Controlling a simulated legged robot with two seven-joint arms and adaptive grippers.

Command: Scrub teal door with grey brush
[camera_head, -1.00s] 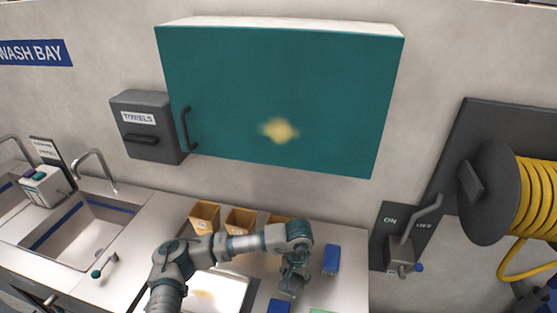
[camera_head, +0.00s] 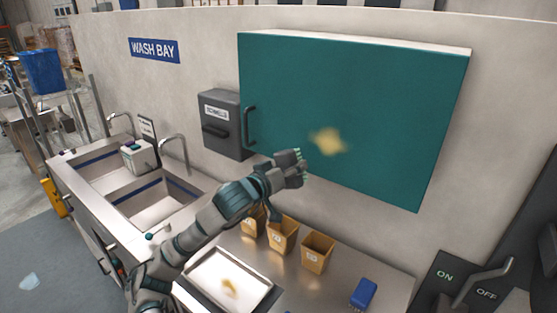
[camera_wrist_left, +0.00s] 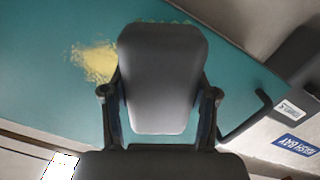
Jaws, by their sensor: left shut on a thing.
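The teal door (camera_head: 400,110) is the shut front of a wall cabinet, with a dark handle (camera_head: 249,127) at its left. A blurred yellow stain (camera_head: 328,142) lies on its lower middle; the stain also shows in the left wrist view (camera_wrist_left: 95,62). My left gripper (camera_head: 286,170) is shut on the grey brush (camera_wrist_left: 162,75), just left of and below the stain. Green bristle tips show beyond the brush's grey back. I cannot tell whether they touch the door. My right gripper is in neither current view.
A grey towel box (camera_head: 222,125) hangs left of the cabinet. Below are small bins (camera_head: 317,252), a metal tray (camera_head: 197,291) with a yellow smear and a blue block (camera_head: 364,293). Sinks (camera_head: 150,205) are at the left, an on/off lever panel (camera_head: 470,285) at lower right.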

